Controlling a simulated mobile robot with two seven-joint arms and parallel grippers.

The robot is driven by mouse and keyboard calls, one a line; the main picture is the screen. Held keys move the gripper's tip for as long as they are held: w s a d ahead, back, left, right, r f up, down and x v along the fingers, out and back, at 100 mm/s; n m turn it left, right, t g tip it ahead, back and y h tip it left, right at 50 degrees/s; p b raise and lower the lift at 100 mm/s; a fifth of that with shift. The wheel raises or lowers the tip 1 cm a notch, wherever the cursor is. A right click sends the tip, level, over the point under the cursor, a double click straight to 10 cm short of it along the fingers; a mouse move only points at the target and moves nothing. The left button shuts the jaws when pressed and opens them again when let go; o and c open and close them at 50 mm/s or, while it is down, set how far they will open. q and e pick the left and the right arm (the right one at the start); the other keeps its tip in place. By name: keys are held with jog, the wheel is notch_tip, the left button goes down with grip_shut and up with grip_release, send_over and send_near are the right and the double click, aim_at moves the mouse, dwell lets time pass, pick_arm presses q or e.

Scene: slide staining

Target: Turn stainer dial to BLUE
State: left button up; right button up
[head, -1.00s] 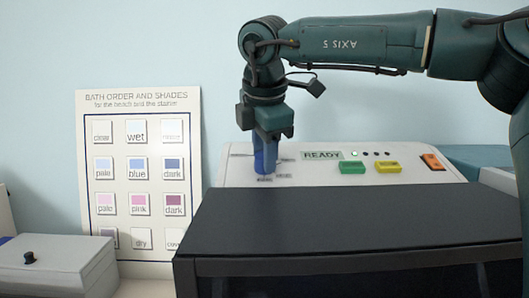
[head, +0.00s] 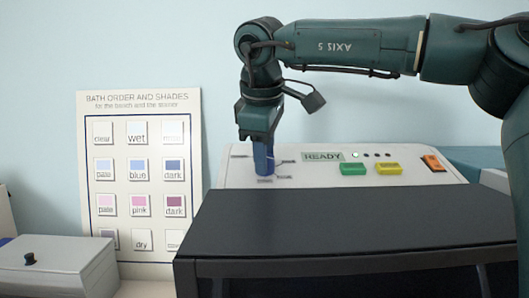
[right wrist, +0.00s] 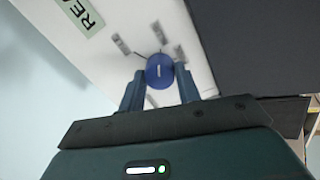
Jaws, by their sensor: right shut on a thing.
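The stainer (head: 225,178) is a white-topped machine with a sloped panel. Its blue dial (right wrist: 159,70) shows in the right wrist view, round with a short white mark on its face. Small grey labels stand around it, too blurred to read, so I cannot tell which one the mark points at. My right gripper (right wrist: 160,85) has a finger on each side of the dial and is shut on it. In the head view the right gripper (head: 264,158) points down at the panel's left part and hides most of the dial. My left gripper is not in view.
The panel also has a READY display (head: 323,156), a green button (head: 353,169), a yellow button (head: 389,169) and an orange switch (head: 432,163). The stainer's dark front cover (head: 340,220) lies below. A shade chart (head: 140,105) stands left, behind a grey box (head: 55,265).

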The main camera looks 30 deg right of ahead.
dwell(0.5)
jog(key=o, duration=1)
jog(key=shift+p+v, duration=1.35)
jog(key=shift+v, duration=5.25)
